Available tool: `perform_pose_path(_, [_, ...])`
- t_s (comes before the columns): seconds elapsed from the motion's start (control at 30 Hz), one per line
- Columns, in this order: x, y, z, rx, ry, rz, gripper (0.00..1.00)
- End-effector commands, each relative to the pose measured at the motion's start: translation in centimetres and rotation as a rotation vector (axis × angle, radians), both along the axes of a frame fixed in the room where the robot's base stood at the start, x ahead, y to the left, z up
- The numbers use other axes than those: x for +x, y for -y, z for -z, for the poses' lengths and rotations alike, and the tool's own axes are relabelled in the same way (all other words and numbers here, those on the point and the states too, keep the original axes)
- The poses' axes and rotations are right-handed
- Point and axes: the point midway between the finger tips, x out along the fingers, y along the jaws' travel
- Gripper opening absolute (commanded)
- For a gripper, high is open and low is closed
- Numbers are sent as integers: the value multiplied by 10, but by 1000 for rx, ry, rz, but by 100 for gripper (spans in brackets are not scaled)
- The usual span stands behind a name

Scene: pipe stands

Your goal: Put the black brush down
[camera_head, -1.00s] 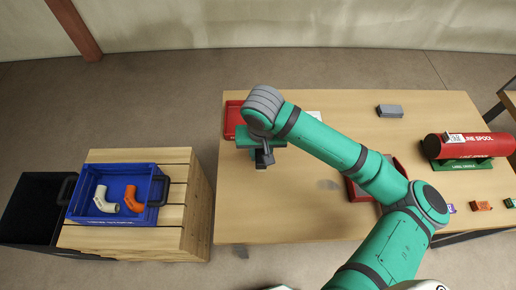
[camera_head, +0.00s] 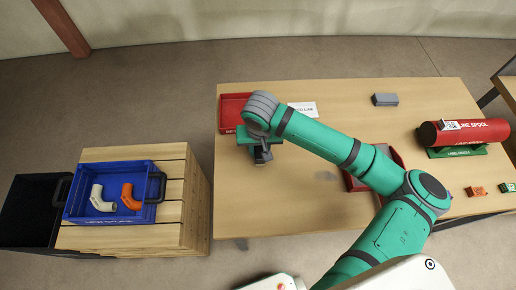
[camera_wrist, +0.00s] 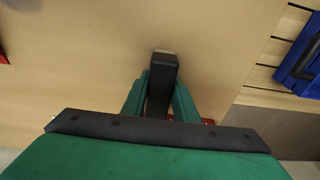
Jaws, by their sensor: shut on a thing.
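The black brush (camera_wrist: 163,80) is a dark block with a pale far end, held between the two green fingers of my gripper (camera_wrist: 161,95) in the wrist view. My gripper (camera_head: 262,155) is shut on it, over the left part of the wooden table (camera_head: 300,205). In the head view the brush shows only as a small dark shape under the green wrist. I cannot tell whether its end touches the tabletop.
A red tray (camera_head: 231,108) lies behind my gripper, with a white card (camera_head: 303,109) to its right. A second red tray (camera_head: 397,155) is partly behind my arm. A blue bin (camera_head: 152,212) sits on the wooden crate (camera_head: 190,200).

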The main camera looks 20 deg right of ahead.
Motion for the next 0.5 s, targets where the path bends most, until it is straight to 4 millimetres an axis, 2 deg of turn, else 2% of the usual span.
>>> perform_pose_path(0.03, [0, -1, 2, 1, -1, -1, 0])
perform_pose_path(0.07, [0, -1, 1, 1, 0, -2, 33])
perform_pose_path(0.1, [0, -2, 1, 1, 0, -3, 43])
perform_pose_path(0.5, [1, -3, -2, -1, 0, -7, 45])
